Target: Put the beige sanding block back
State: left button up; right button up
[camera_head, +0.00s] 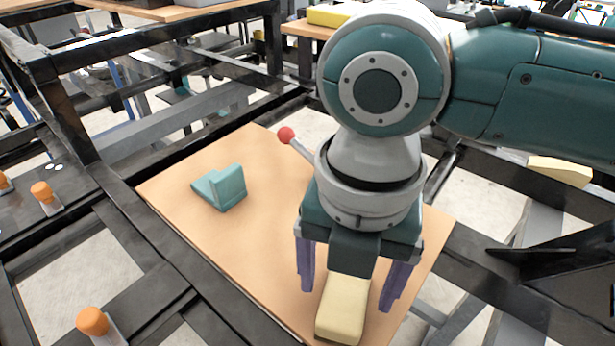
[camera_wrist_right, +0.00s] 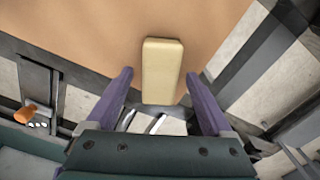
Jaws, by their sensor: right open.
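The beige sanding block (camera_head: 343,308) lies on the wooden board (camera_head: 262,235) near its front edge. It also shows in the right wrist view (camera_wrist_right: 162,70), lying lengthwise between and beyond the fingertips. My right gripper (camera_head: 352,300) is open, with its purple fingers on either side of the block and apart from it. In the right wrist view the open gripper (camera_wrist_right: 157,80) has its fingertips near the block's close end, with gaps on both sides. My left gripper does not show.
A teal angled block (camera_head: 221,187) stands on the board at the left. A red ball-ended lever (camera_head: 287,135) shows beside my right wrist. Dark metal frame beams surround the board. Orange-capped parts (camera_head: 93,321) sit on the frame at left. Another beige block (camera_head: 560,171) lies at the right.

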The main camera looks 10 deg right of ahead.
aim_at(347, 289)
notch_tip(347, 289, up, 11)
jog(key=p, duration=0.1)
jog(key=shift+p, duration=0.35)
